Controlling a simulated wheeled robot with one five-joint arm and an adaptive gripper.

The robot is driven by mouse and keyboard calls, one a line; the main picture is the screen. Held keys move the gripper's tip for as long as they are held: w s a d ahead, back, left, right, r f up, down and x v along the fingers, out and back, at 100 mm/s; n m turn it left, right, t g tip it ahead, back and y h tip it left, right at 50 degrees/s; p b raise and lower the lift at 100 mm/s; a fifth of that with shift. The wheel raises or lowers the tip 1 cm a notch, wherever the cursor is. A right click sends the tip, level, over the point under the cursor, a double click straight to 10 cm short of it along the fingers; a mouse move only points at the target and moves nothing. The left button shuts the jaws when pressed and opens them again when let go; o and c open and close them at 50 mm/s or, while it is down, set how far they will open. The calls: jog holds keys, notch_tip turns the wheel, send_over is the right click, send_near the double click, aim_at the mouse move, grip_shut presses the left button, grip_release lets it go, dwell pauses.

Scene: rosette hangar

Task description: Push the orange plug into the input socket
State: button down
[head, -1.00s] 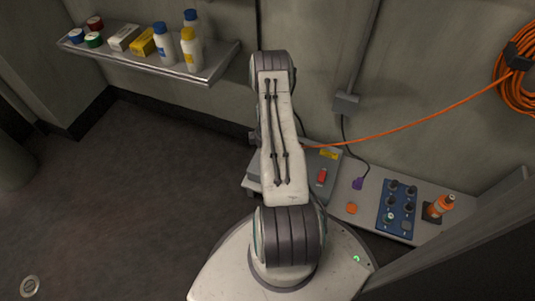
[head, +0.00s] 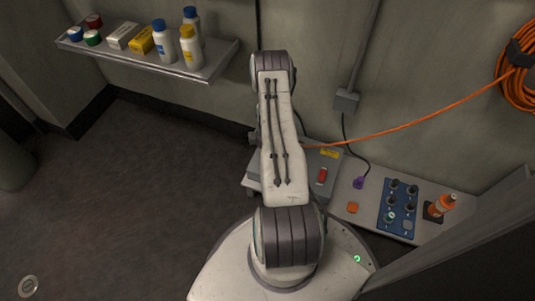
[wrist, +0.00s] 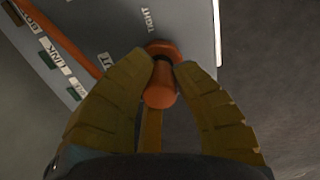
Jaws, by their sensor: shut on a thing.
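In the wrist view the orange plug (wrist: 159,92) sits between the two yellow-brown fingers of my gripper (wrist: 161,70), which are shut on it. Its far end meets a wider orange ring at the face of the grey panel (wrist: 190,22). The input socket is not clearly seen; the plug and fingers cover that spot, so I cannot tell how deep the plug sits. Lettering on the panel reads "TIGHT" beside the plug, and a partly covered label ends in "UT". In the head view my arm hides the gripper and plug; the grey box (head: 327,160) shows beside it.
An orange cable (head: 420,122) runs from a wall coil (head: 517,75) to behind my arm. A shelf (head: 205,72) holds bottles and boxes.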

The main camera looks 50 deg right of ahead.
jog(key=shift+f, duration=0.1)
dwell(0.5)
jog(key=c, duration=1.1)
grip_release()
jog(key=shift+o, duration=0.2)
notch_tip(320, 180, up, 12)
